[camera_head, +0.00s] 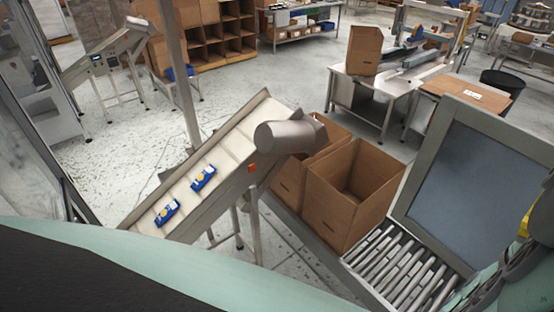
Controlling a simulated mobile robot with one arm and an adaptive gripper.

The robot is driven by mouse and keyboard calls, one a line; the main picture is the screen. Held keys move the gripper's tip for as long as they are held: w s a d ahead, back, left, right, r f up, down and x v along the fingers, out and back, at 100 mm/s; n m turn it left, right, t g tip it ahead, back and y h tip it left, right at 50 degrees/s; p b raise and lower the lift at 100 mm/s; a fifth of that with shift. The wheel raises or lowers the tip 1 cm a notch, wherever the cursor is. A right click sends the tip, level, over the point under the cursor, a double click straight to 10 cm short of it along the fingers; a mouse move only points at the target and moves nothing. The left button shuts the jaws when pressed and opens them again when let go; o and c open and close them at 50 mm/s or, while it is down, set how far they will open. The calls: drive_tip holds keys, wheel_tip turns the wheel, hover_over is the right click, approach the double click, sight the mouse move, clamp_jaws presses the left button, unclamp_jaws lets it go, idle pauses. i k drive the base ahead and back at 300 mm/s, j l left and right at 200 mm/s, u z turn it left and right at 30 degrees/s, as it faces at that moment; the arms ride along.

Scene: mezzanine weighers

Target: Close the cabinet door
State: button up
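No cabinet door can be made out with certainty. A large grey-framed panel (470,185) with a dark face stands tilted at the right, behind a roller conveyor; I cannot tell whether it is a door. At the left edge is a tall metal-framed cabinet (48,105) with glassy panels, cut off by the picture. I cannot tell whether any door on it is open. Dark grey curved parts at the lower right edge may belong to my arm or gripper. No fingertips can be made out, and no contact with a door shows.
A sloped conveyor (228,150) carrying blue packets stands in the middle. Open cardboard boxes (335,205) sit beside it, next to the roller conveyor (395,270). A metal post (181,75) rises behind the sloped conveyor. Clear floor (130,135) lies at the left and further back.

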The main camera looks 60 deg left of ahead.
sight(470, 193)
drive_tip(key=i+j, duration=0.15)
drive_tip(key=j, duration=0.25)
drive_tip(key=i+j, duration=0.2)
drive_tip(key=j, duration=0.15)
drive_tip(key=i+j, duration=0.15)
drive_tip(key=j, duration=0.25)
drive_tip(key=i+j, duration=0.15)
drive_tip(key=j, duration=0.25)
drive_tip(key=i+u, duration=0.15)
drive_tip(key=i, duration=1.05)
drive_tip(key=i+l+z, duration=0.1)
drive_tip(key=i+z, duration=1)
drive_tip(key=z, duration=0.25)
drive_tip(key=i+j+z, duration=0.1)
drive_tip(key=i+z, duration=0.25)
drive_tip(key=z, duration=0.35)
drive_tip(key=i+j+z, duration=0.35)
drive_tip(key=z, duration=0.3)
drive_tip(key=i+j+z, duration=0.2)
drive_tip(key=j+z, duration=0.3)
drive_tip(key=z, duration=0.2)
drive_tip(key=j+z, duration=1.15)
drive_tip(key=z, duration=0.2)
drive_tip(key=k+j+z, duration=0.15)
drive_tip(key=j+z, duration=0.35)
drive_tip(key=z, duration=0.15)
drive_tip(key=k+j+z, duration=0.3)
drive_tip(key=z, duration=0.35)
drive_tip(key=k+j, duration=0.05)
drive_tip(key=j, duration=0.1)
